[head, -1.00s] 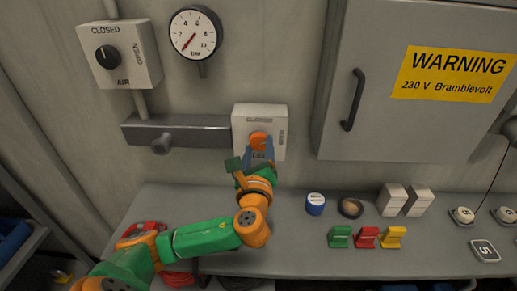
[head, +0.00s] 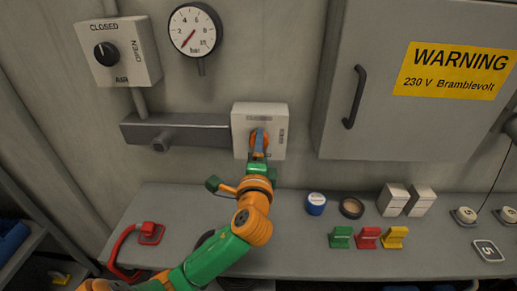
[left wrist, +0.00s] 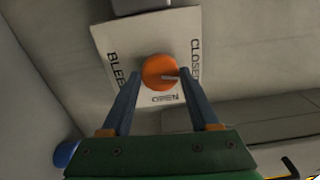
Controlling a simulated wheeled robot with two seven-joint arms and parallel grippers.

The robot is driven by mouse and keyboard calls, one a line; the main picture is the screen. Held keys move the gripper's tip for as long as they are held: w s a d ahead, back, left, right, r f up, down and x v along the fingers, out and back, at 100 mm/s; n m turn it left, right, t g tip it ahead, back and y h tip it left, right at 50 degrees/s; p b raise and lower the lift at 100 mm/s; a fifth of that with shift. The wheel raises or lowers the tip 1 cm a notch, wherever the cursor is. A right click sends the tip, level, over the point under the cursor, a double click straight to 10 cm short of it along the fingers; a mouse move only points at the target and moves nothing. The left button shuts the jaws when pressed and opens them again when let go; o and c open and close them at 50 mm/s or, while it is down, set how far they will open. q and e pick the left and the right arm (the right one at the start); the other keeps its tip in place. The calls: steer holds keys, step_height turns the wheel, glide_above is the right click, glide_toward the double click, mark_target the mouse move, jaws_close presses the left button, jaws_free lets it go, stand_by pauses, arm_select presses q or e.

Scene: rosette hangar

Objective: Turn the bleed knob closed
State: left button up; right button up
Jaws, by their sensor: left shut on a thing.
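The bleed knob (head: 253,137) is a round orange knob on a pale box (head: 239,115) on the wall. In the left wrist view the knob (left wrist: 160,72) sits between the blue fingers of my left gripper (left wrist: 160,74), shut on its sides. Its white pointer mark points right, toward the word CLOSED and slightly to the OPEN side. In the head view my left gripper (head: 260,140) hides part of the knob and the lower label. My right gripper is out of view.
A grey cabinet (head: 350,60) with a handle is to the right.

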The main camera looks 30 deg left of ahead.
arm_select(q)
steer(key=shift+n, duration=1.4)
steer(key=o, duration=1.4)
steer(key=shift+c, duration=0.2)
steer(key=b+v, duration=0.2)
steer(key=v, duration=0.5)
